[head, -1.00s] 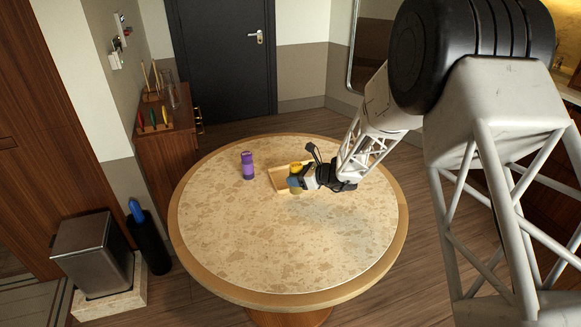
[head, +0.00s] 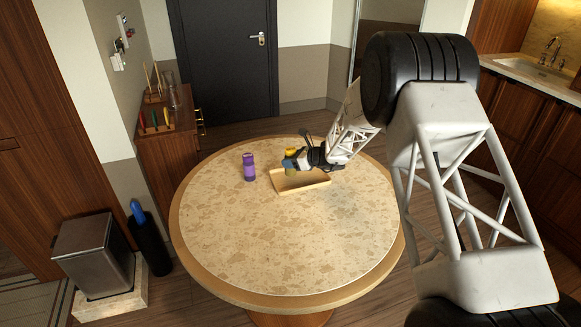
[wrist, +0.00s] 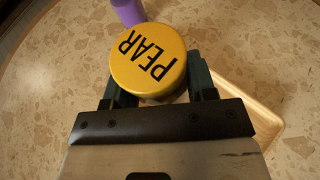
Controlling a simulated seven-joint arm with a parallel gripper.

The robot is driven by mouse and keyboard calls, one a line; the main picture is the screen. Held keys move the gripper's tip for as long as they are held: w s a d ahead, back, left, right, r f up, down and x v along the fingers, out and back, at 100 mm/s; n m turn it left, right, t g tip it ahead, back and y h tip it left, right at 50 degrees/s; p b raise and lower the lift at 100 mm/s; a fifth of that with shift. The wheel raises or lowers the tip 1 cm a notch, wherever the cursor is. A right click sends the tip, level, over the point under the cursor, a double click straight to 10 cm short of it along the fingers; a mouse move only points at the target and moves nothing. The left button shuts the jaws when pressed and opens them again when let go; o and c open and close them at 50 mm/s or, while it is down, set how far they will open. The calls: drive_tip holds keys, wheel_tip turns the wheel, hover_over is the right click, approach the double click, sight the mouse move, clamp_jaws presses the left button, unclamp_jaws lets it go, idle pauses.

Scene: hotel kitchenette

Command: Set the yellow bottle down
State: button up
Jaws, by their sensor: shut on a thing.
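The yellow bottle (head: 291,153) is held in my gripper (head: 289,164), which is shut around it. In the wrist view its round yellow cap (wrist: 148,60) reads "PEAR" and sits between the two dark fingers (wrist: 158,92). The bottle looks roughly upright, at the back left part of the wooden tray (head: 302,187) in the head view. The wrist view shows the tray (wrist: 252,105) to the right of the bottle. The fingers and cap hide the bottle's lower part, so I cannot tell whether its base touches anything.
A purple bottle (head: 249,168) stands on the round table (head: 270,240) left of the tray; it also shows at the top of the wrist view (wrist: 128,10). The table's front and left are clear. A wooden cabinet (head: 167,145) stands behind on the left.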

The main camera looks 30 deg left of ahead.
drive_tip(key=shift+w+a, duration=0.2)
drive_tip(key=shift+f, duration=0.1)
drive_tip(key=shift+f, duration=1.65)
drive_tip(key=shift+f, duration=0.15)
drive_tip(key=o, duration=1)
drive_tip(key=shift+d+r, duration=0.15)
drive_tip(key=shift+r, duration=0.05)
drive_tip(key=v, duration=1.1)
drive_tip(key=shift+d+r, duration=0.1)
drive_tip(key=shift+d, duration=0.3)
